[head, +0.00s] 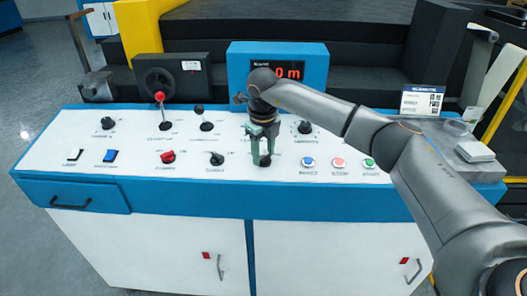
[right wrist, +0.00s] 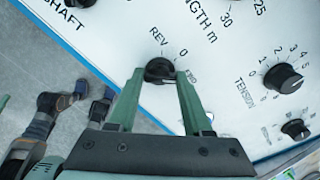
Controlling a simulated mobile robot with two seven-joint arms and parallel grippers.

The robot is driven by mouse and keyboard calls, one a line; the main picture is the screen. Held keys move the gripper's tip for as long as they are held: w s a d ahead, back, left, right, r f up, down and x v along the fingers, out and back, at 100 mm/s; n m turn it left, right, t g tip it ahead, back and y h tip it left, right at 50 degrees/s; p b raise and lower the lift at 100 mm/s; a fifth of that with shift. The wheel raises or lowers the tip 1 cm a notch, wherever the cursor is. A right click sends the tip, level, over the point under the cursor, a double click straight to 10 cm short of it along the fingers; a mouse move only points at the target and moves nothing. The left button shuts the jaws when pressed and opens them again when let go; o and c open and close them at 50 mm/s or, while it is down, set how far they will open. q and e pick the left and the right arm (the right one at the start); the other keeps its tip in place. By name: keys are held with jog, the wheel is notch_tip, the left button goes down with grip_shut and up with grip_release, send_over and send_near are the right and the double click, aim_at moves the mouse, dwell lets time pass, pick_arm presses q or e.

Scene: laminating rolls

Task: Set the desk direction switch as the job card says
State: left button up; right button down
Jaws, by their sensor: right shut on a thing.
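The direction switch is a small black knob (right wrist: 159,70) on the white desk top, with REV, 0 and a partly covered FWD printed around it in the right wrist view. My right gripper (right wrist: 160,78) is shut on this knob, with one green finger on each side. In the head view my right gripper (head: 263,146) points down onto the knob (head: 265,161) in the middle of the desk. Which mark the knob points to cannot be told. A white card (head: 423,100) stands at the back right; its text is too small to read. My left gripper is not in view.
The desk (head: 330,207) carries other controls: a red knob (head: 168,157), a black knob (head: 216,159), a blue switch (head: 110,156), a red-tipped lever (head: 160,97) and several push buttons (head: 338,163). A blue display box (head: 237,67) behind reads 0 m. A tension knob (right wrist: 283,78) lies nearby.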

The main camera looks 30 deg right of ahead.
dwell(0.3)
jog(key=shift+c, duration=1.6)
grip_release()
jog(key=shift+r, duration=0.15)
notch_tip(320, 180, up, 12)
jog(key=s+a, duration=0.1)
jog(key=shift+s+b, duration=0.35)
jog(key=shift+s, duration=0.05)
jog(key=shift+a, duration=0.15)
